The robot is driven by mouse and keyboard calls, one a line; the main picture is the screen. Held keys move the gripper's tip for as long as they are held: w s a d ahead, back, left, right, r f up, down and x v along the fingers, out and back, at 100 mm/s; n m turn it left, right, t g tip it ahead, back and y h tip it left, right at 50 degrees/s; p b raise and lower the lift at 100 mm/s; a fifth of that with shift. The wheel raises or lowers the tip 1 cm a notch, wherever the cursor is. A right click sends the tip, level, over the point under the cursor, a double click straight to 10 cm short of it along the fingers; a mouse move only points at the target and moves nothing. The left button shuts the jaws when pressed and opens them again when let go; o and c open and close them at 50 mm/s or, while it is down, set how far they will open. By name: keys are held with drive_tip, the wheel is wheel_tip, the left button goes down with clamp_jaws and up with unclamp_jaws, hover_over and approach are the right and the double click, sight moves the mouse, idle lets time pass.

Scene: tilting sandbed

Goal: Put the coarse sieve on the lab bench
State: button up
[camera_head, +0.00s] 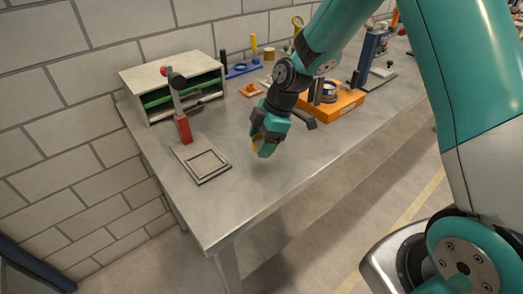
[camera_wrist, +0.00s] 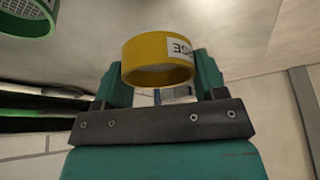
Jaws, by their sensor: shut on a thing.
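The coarse sieve is a yellow ring (camera_wrist: 150,60) with a white label, of which the letters "SE" show. It sits between the two fingers of my gripper (camera_wrist: 161,82), which is shut on it. In the head view, my gripper (camera_head: 263,145) is over the lab bench (camera_head: 235,195), left of the orange block. Only a small yellow bit of the sieve (camera_head: 255,143) shows there; the rest is hidden by the gripper. I cannot tell whether the sieve touches the bench top.
A cabinet with green drawers (camera_head: 170,85) is behind. An orange block (camera_head: 335,103) is to the right. The front bench is clear.

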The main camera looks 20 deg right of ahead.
sight(261, 161)
drive_tip(key=shift+f, duration=2.1)
drive_tip(key=shift+f, duration=0.1)
drive_tip(key=o, duration=0.9)
